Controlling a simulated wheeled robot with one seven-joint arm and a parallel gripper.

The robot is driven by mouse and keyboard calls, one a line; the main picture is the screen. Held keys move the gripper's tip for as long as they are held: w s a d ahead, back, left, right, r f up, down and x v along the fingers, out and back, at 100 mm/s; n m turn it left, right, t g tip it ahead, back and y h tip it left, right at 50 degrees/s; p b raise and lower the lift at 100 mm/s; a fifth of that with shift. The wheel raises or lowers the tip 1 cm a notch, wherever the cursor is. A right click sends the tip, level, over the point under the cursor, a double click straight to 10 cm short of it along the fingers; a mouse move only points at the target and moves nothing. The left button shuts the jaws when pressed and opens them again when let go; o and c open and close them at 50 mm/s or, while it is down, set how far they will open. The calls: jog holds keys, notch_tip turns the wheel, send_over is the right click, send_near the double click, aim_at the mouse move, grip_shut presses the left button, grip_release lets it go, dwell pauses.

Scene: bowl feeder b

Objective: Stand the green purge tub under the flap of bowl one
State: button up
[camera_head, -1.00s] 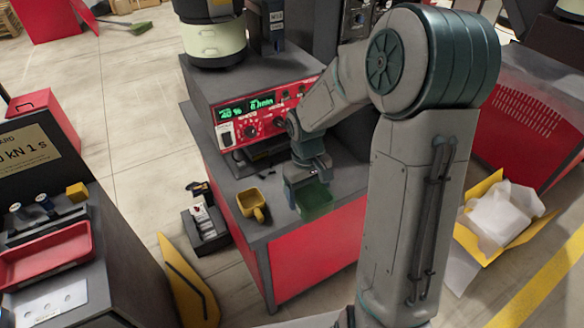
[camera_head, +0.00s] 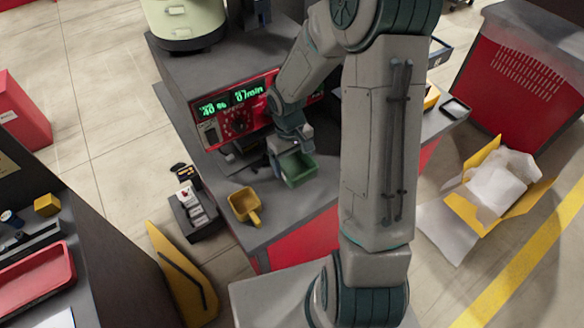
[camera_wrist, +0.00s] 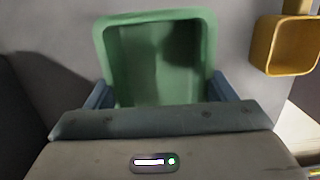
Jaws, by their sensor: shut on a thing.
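The green purge tub (camera_head: 298,170) is at the grey bench top, right of the yellow scoop, in the head view. My gripper (camera_head: 284,165) is shut on it from the far side. In the wrist view the green tub (camera_wrist: 160,60) looks empty inside, with the gripper's fingers (camera_wrist: 160,95) on its two sides. Whether its base touches the bench is hard to tell. A cream-green bowl (camera_head: 187,20) stands on the feeder housing at the top left. Its flap is not in clear view.
A yellow scoop (camera_head: 244,205) lies left of the tub; it also shows in the wrist view (camera_wrist: 285,47). The red control panel (camera_head: 235,112) stands behind. A small dark box (camera_head: 198,212) sits beyond the bench's left edge. A yellow carton (camera_head: 497,185) lies right.

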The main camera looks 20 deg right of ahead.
aim_at(292, 168)
jog(key=shift+f, duration=1.9)
jog(key=shift+f, duration=0.15)
jog(key=o, duration=1.1)
jog(key=shift+c, duration=0.2)
